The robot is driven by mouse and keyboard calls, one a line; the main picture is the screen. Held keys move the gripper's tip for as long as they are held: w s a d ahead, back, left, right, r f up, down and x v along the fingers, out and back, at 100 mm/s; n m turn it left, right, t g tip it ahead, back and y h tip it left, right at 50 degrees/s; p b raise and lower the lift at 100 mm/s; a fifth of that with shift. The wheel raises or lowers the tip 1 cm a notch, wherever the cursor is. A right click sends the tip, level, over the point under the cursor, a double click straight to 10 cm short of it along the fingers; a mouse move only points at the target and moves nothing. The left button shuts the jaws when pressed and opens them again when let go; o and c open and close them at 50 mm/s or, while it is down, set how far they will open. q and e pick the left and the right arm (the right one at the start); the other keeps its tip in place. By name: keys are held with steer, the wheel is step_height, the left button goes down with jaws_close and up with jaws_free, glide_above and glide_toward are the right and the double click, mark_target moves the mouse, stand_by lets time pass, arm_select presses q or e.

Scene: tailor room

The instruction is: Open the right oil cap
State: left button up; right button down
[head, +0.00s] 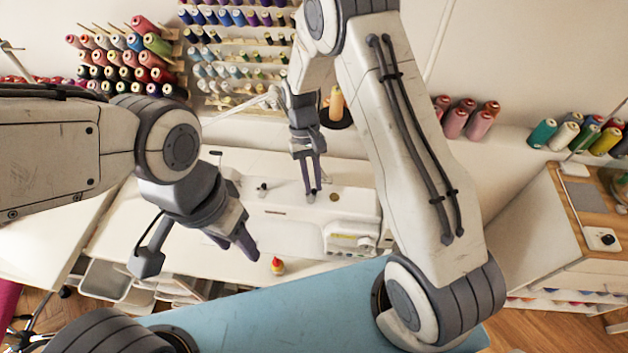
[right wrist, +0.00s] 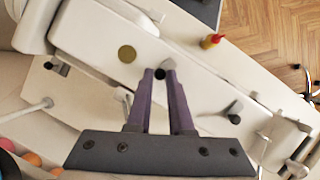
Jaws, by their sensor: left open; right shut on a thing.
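The white sewing machine (head: 285,198) stands on the white table. My right gripper (head: 311,195) points down at the top of its arm. In the right wrist view the right gripper (right wrist: 160,74) has its fingertips nearly together at the small grey right oil cap (right wrist: 169,64), with a dark spot beside it. The fingers partly hide the cap, so how far it is open is unclear. Another small dark cap (head: 262,188) stands further left on the machine; it also shows in the right wrist view (right wrist: 234,112). My left gripper (head: 246,243) is open and empty, left of the machine's front.
A small yellow bottle with red (head: 277,265) stands near the table's front edge. A brassy disc (head: 334,197) lies on the machine top close to my right gripper. Racks of thread spools (head: 125,62) line the wall behind. A wooden-topped cabinet (head: 580,215) stands at right.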

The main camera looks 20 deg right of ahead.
steer(key=shift+a+r+n+h, duration=0.1)
steer(key=shift+n+h, duration=0.3)
steer(key=shift+n, duration=0.5)
steer(key=c, duration=0.8)
jaws_free()
